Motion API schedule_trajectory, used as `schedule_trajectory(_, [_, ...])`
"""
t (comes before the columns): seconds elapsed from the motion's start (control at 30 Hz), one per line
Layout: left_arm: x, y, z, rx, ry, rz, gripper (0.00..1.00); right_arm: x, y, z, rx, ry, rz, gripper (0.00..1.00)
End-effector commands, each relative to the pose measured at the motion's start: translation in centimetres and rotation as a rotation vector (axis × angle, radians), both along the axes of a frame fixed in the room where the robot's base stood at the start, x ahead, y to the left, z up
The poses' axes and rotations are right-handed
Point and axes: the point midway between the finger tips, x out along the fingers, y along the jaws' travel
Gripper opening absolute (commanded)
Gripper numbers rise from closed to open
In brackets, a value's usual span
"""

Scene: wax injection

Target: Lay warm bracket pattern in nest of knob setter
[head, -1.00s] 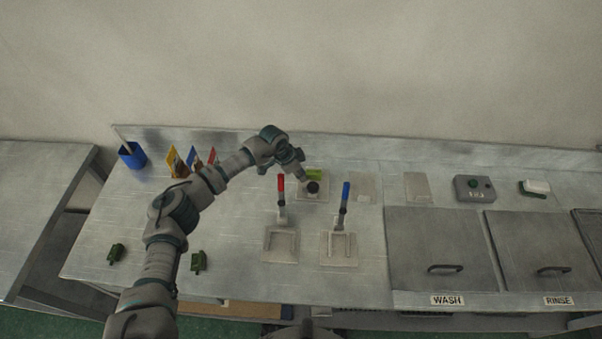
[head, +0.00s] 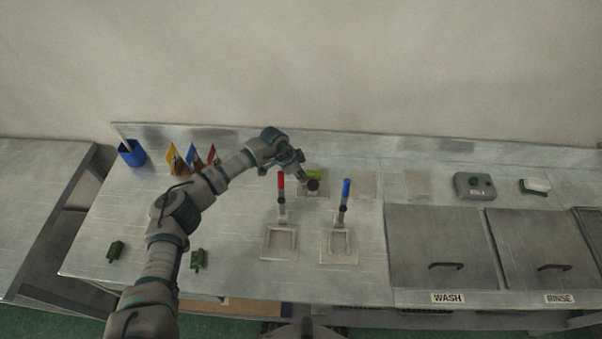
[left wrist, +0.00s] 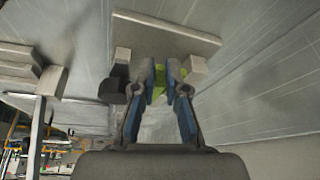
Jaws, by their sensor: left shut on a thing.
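The yellow-green bracket pattern (head: 315,174) is at the back of the bench, over a pale plate with a round black knob (head: 313,186), which looks like the knob setter (head: 312,196). My left gripper (head: 299,177) is right at it, coming in from the left. In the left wrist view, the fingers (left wrist: 159,70) are shut on the pattern (left wrist: 158,84), mostly hidden between them. The setter's plate (left wrist: 165,33) is beyond the fingertips and the black knob (left wrist: 112,91) is to their left. I cannot tell whether the pattern touches the nest. My right gripper is not in view.
Two pale fixtures with a red handle (head: 281,181) and a blue handle (head: 346,188) stand in front. Two dark green pieces (head: 116,250) (head: 198,259) lie at front left. A blue cup (head: 131,155) stands back left. Wash and rinse lids (head: 440,245) are right.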

Motion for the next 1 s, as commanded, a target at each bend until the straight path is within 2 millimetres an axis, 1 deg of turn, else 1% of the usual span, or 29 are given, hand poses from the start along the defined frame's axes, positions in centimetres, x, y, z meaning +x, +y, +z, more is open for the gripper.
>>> schedule_trajectory(0.87, [0.0,0.0,-2.2,0.0,0.0,0.0,0.0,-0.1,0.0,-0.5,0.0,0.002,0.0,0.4])
schedule_trajectory(0.9, [0.0,0.0,-2.2,-0.001,0.0,0.0,0.2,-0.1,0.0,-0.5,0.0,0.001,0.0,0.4])
schedule_trajectory(1.0, [0.0,0.0,-2.2,-0.001,0.0,0.0,0.41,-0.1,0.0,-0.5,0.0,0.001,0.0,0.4])
